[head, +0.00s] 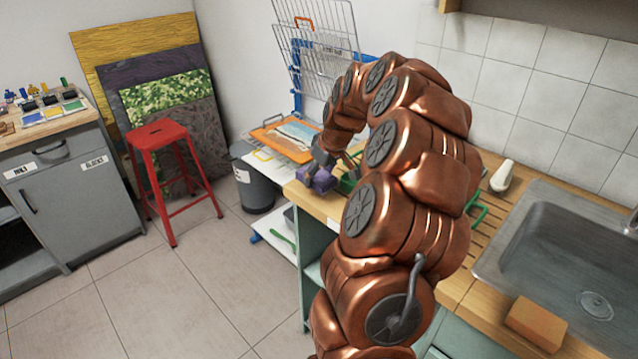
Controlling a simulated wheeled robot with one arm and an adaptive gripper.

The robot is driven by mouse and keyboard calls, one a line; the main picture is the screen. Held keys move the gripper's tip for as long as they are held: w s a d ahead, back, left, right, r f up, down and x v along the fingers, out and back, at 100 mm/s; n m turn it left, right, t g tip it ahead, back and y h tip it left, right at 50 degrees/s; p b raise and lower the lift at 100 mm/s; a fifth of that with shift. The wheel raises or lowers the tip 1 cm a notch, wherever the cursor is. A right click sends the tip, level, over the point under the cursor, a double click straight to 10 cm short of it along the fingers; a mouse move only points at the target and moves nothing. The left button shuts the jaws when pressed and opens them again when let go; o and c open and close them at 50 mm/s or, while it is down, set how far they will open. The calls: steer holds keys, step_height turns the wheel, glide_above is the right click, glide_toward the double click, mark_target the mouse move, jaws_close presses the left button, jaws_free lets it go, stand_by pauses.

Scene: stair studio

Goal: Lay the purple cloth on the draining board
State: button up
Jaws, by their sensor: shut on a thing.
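The purple cloth (319,181) is a small bunched shape at the left end of the wooden counter. My gripper (318,168) is shut on it from above. I cannot tell whether the cloth touches the counter or hangs just above it. The draining board (487,228) is the grooved wooden part of the counter left of the sink. My copper arm hides much of it and part of the counter around the cloth.
A metal sink (570,262) is at the right, with a sponge-like block (536,322) at its front edge. A white bottle-like object (502,176) stands behind the board. Green items (478,212) show beside my arm. A drying rack (318,45) and grey bin (254,188) stand beyond the counter.

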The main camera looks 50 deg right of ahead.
steer(key=shift+w+d, duration=0.15)
steer(key=shift+d, duration=0.05)
steer(key=shift+f+p, duration=0.55)
steer(key=shift+f, duration=1.25)
steer(key=o, duration=1.3)
steer(key=shift+r, duration=0.1)
